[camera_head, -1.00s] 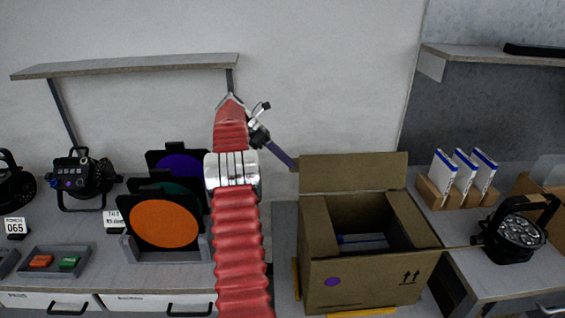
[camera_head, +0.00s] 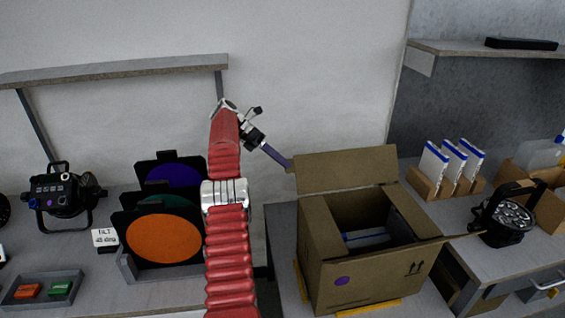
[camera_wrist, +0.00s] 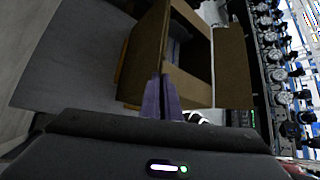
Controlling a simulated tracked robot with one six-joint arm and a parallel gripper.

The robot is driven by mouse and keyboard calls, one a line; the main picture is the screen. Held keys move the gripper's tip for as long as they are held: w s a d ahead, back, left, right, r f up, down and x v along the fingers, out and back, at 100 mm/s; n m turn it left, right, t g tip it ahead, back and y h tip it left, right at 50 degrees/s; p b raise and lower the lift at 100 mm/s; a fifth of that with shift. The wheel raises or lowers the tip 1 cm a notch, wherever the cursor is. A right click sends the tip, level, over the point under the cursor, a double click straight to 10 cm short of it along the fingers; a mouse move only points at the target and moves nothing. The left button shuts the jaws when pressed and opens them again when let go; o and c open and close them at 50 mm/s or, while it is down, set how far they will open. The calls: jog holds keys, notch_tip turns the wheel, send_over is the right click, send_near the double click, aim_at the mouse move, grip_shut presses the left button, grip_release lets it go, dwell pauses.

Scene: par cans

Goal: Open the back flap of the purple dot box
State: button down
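The open cardboard box (camera_head: 370,279) stands to the right of my arm, with a purple dot on its front face. Its back flap (camera_head: 345,169) stands up, roughly upright, behind the opening. My gripper (camera_head: 290,164) is at the left end of that flap, its purple fingers angled down to the right; I cannot tell whether they touch. In the wrist view, my gripper's fingers (camera_wrist: 162,97) lie close together with nothing visible between them, near the box wall (camera_wrist: 145,50). A brown flap (camera_wrist: 232,68) shows to their right; I cannot tell which one.
Colour filter discs (camera_head: 163,238) in a rack stand left of my arm. A wooden holder with white-blue packs (camera_head: 450,164) and a black par can (camera_head: 507,222) stand right of the box. A shelf (camera_head: 120,70) hangs at the upper left. Yellow strips mark the box's place.

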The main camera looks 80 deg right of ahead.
jog(key=shift+d+f, duration=0.1)
jog(key=shift+f, duration=0.05)
jog(key=shift+s, duration=0.15)
jog(key=c, duration=2.5)
grip_release()
jog(key=o, duration=0.5)
jog(key=shift+r, duration=0.2)
